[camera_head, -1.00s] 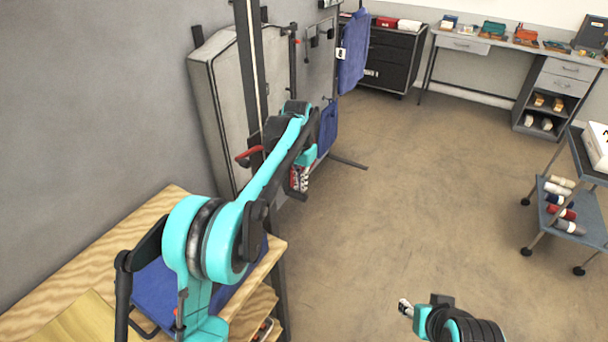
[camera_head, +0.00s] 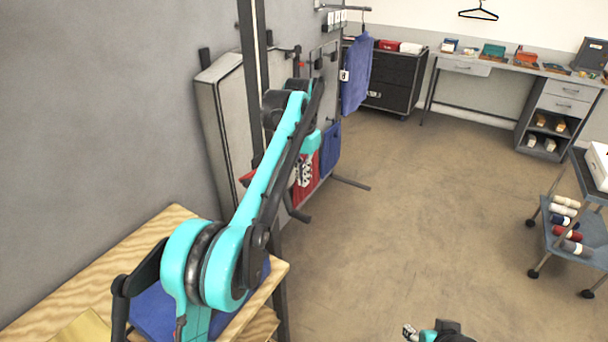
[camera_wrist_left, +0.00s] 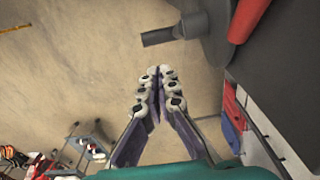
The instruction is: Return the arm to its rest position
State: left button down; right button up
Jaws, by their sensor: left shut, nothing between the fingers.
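My left arm, teal and black, reaches from the lower left toward the grey wall. Its gripper (camera_head: 304,173) points down in the head view, in front of a red item, and is shut and empty. In the left wrist view the fingers (camera_wrist_left: 157,88) meet at their tips with bare floor behind them. My right gripper (camera_head: 410,332) shows only as a tip at the bottom edge, so its jaws cannot be read.
A wooden bench (camera_head: 150,235) stands below my left arm. A black post (camera_head: 252,70) and a grey case (camera_head: 222,125) are close behind it. A blue garment (camera_head: 356,75) hangs beyond. A trolley (camera_head: 568,240) stands right. The middle floor (camera_head: 430,200) is clear.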

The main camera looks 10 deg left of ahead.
pick_arm(q)
jog(key=s+a+r+n+t, duration=0.2)
jog(key=s+t, duration=0.1)
jog(key=s, duration=1.1)
jog(key=s+a+f+n+t, duration=0.1)
jog(key=s+f, duration=0.6)
jog(key=s, duration=0.2)
jog(key=s+f+n+t, duration=0.1)
jog(key=s+f+t, duration=0.1)
jog(key=s+f, duration=0.4)
jog(key=s, duration=0.3)
jog(key=shift+s+a+f, duration=0.35)
